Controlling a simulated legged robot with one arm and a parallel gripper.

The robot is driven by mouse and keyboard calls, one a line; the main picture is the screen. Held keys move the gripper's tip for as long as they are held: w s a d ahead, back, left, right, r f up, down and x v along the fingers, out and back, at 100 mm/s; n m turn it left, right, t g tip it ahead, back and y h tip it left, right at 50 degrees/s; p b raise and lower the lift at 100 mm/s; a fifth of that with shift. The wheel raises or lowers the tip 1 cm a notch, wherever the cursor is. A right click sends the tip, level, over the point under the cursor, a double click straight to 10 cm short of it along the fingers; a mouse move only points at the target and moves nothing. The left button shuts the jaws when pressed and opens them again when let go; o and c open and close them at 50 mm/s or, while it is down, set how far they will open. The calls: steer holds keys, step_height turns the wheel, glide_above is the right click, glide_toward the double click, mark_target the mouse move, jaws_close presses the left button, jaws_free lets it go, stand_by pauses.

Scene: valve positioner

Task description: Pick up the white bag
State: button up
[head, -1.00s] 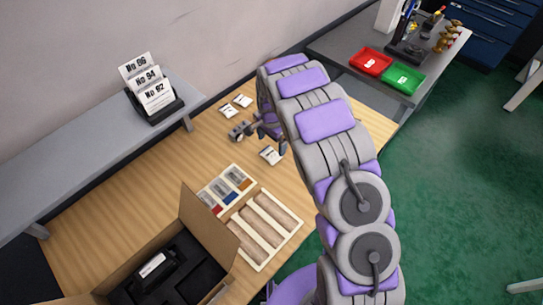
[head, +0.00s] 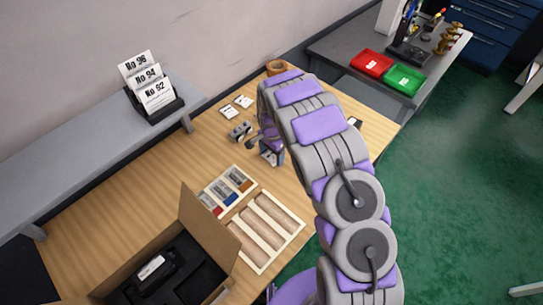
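Two small white bags with dark print, one (head: 228,111) and another (head: 243,101), lie on the wooden table near the wall. My gripper (head: 271,157) is low over the table, to the right of and nearer than these two bags. The spot under it, where a third white bag lay before, is covered by the gripper, and I cannot make that bag out clearly. The fingers are small and partly hidden by my arm, so I cannot tell whether they are open or shut.
A grey metal fitting (head: 239,131) lies left of my gripper. A sample tray (head: 226,187), a tray with rolls (head: 264,232) and an open cardboard box (head: 209,235) are nearer. Red (head: 371,63) and green (head: 404,79) trays stand on the grey bench.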

steer(key=c, duration=0.6)
